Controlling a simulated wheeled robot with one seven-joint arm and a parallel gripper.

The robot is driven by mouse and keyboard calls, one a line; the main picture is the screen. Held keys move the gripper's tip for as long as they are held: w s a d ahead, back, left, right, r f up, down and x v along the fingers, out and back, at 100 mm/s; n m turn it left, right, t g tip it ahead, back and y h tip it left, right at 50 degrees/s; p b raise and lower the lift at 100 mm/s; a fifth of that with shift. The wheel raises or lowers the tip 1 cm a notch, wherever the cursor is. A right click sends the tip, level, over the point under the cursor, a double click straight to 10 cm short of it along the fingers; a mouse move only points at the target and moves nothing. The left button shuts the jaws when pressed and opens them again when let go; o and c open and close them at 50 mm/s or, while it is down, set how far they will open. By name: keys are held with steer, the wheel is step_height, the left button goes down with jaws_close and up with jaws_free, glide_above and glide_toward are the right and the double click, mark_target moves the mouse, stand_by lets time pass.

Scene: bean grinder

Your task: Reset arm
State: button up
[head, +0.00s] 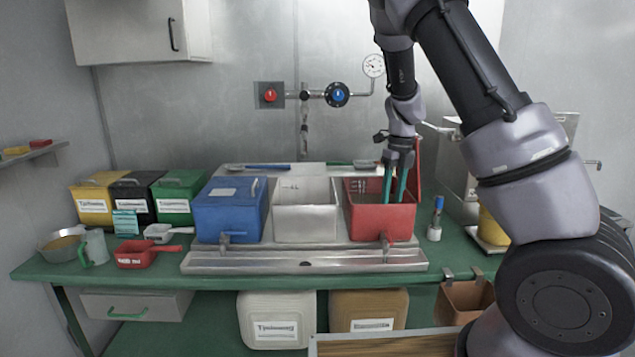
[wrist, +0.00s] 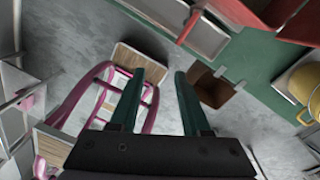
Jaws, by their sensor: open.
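My gripper (head: 394,199) hangs with its two green fingers apart and nothing between them. In the head view the fingers overlap the red bin (head: 366,222) at the right end of the row of bins. The wrist view shows the fingers (wrist: 168,72) spread over grey floor, with the bench edge beyond them, so I cannot tell the gripper's exact height or distance from the red bin. My arm reaches in from the right side of the head view.
A blue bin (head: 229,222) and a white bin (head: 305,222) stand left of the red bin on the green bench (head: 155,272). A brown bin (head: 463,302) hangs at the bench front. A pink-framed chair (wrist: 75,100) stands on the floor in the wrist view.

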steer(key=s+d+r+n+t+y, duration=0.1)
steer(key=s+r+n+t, duration=0.6)
steer(key=s+r+n, duration=1.6)
steer(key=r+n, duration=0.1)
steer(key=n, duration=0.3)
steer(key=shift+s+d+r+t, duration=0.25)
steer(key=shift+r+t, duration=0.05)
